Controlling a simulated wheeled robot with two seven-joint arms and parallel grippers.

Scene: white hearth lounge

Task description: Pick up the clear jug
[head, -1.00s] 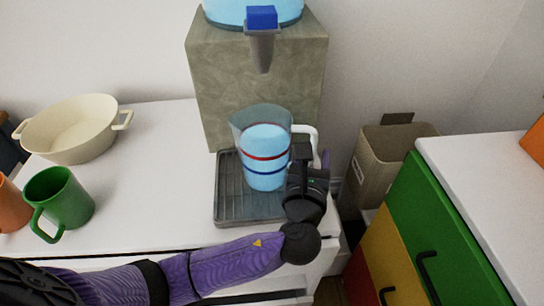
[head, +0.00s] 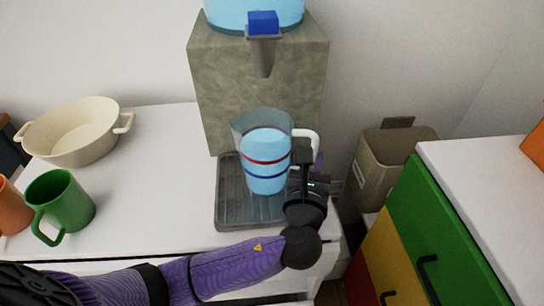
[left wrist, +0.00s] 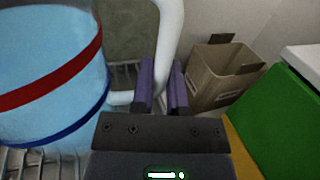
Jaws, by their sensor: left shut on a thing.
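The clear jug (head: 266,150) holds blue liquid and has a red band and a blue band. It stands upright on the dark drip tray (head: 232,205) below the dispenser's tap. Its white handle (head: 312,136) is on the right side. My left gripper (head: 308,160) is at the handle; in the left wrist view its purple fingers (left wrist: 162,88) are shut on either side of the white handle (left wrist: 170,40). The jug body (left wrist: 45,70) is left of the fingers in that view. My right gripper is not in view.
The stone-patterned dispenser (head: 220,90) with a blue tap (head: 263,22) stands behind and above the jug. A green mug (head: 62,200), an orange mug (head: 10,210) and a cream pot (head: 75,135) are at left. A brown bin (head: 385,170) and coloured drawers (head: 425,225) are right.

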